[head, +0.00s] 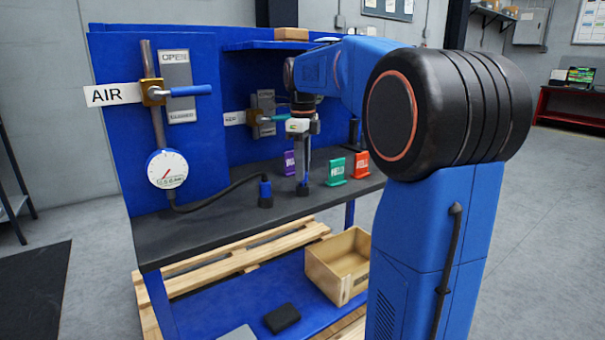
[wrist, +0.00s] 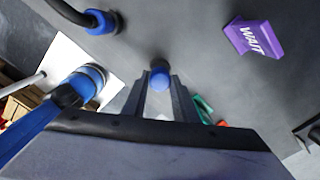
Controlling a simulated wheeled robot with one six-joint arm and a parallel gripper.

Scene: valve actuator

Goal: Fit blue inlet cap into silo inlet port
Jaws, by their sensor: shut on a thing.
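My gripper (head: 302,178) points straight down over the dark bench top, in the middle of the head view. In the wrist view its two fingers (wrist: 160,98) are closed around the small blue cap (wrist: 160,78). A dark round piece (wrist: 158,64) shows just beyond the cap. I cannot tell whether it is part of the cap or a port, or whether the cap is seated. In the head view a dark piece (head: 303,190) shows under the fingertips, at the bench surface. I cannot identify the silo inlet port for certain.
A blue-collared hose end (head: 265,193) stands on the bench (head: 225,230) left of my gripper. Purple (head: 289,163), green (head: 336,172) and red (head: 361,165) sign blocks stand nearby. The blue back panel carries valves and a gauge (head: 167,169). An open box (head: 340,265) sits below.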

